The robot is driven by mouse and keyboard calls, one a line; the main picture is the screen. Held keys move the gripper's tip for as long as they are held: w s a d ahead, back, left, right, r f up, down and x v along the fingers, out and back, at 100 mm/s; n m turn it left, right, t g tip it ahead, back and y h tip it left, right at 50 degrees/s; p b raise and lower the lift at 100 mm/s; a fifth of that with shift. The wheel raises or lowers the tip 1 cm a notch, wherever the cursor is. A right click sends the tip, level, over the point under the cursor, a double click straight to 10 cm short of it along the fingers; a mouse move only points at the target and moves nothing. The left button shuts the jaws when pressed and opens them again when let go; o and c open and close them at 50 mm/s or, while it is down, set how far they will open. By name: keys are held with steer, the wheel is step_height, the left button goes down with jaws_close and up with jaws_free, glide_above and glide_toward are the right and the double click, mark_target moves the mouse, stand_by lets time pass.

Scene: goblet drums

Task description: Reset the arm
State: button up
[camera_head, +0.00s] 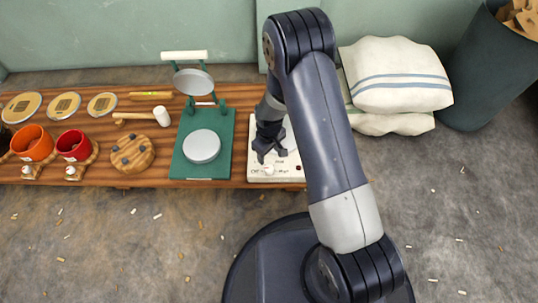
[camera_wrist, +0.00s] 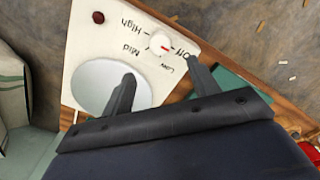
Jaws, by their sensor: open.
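My gripper (camera_head: 270,152) is open and hangs low over the white hot plate (camera_head: 284,173) at the right end of the wooden bench. In the wrist view, its two separated fingers (camera_wrist: 161,70) reach toward the hot plate (camera_wrist: 84,45), with nothing between them. The white dial (camera_wrist: 161,45) lies just past the fingertips, and its red mark faces the Off label. The round grey heating disc (camera_wrist: 100,88) is partly covered by one finger. In the head view, my arm hides part of the hot plate.
A green press (camera_head: 208,172) stands just left of the hot plate. White sacks (camera_head: 398,75) and a dark bin (camera_head: 482,75) stand right.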

mark_target(269, 168)
stand_by(0.4)
step_height(269, 168, down, 10)
steer(key=b, duration=0.4)
steer(key=shift+f, duration=0.25)
steer(key=shift+r, duration=0.1)
